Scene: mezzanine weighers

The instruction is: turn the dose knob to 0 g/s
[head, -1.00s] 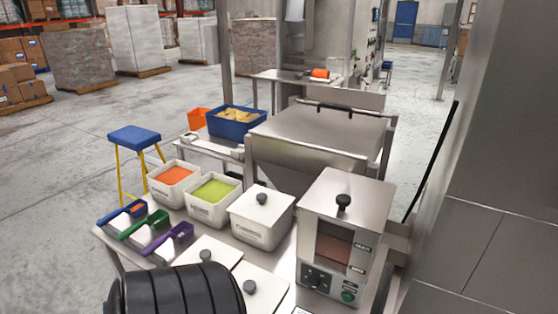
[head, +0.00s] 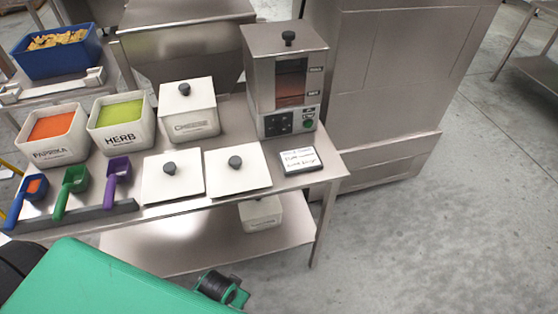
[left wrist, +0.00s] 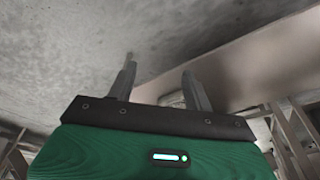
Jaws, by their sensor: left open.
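The steel dosing machine (head: 262,78) stands at the right end of the steel table in the head view. Its dark control panel with the dose knob (head: 278,123) is low on its front, left of a round green button (head: 308,124). The knob's pointer and scale are too small to read. My left gripper (left wrist: 158,78) shows in the left wrist view with its two fingers apart and nothing between them. A green part of my left arm fills the lower left of the head view, well short of the machine. My right gripper is not in view.
On the table (head: 95,217) are tubs of paprika (head: 57,150) and herb (head: 127,138), a lidded cheese tub (head: 190,126), coloured scoops, two lids and a note card (head: 304,160). A lower shelf holds another tub (head: 260,217). Floor is clear at right.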

